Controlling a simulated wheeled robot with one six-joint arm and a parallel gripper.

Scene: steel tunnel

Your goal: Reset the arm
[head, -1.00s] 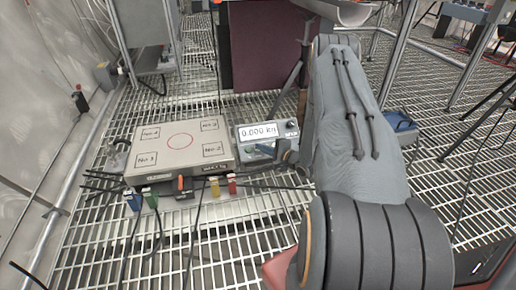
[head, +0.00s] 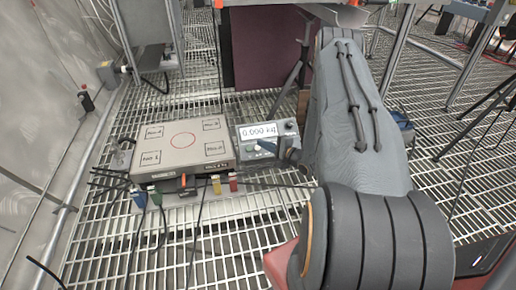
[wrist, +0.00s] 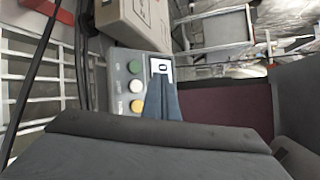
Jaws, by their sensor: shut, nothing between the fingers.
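My gripper (wrist: 163,98) shows in the wrist view as closed blue-grey fingers with nothing between them. Its tips overlap the lower part of the display on the grey indicator box (wrist: 130,95), which has green, white and yellow buttons. I cannot tell the gap between tips and box. My grey arm (head: 355,130) fills the right middle of the head view, bent with its large joint near the bottom edge. In the head view the indicator box (head: 248,133) reads about 0.000 kg, and a dark part of my arm's end covers its lower right.
A flat scale plate (head: 180,160) with a red circle and marked corners lies left of the box. Coloured connectors and cables (head: 190,188) run along its front. A dark red panel (head: 273,60) stands behind. Tripod legs (head: 485,115) stand right. The grating floor is open in front.

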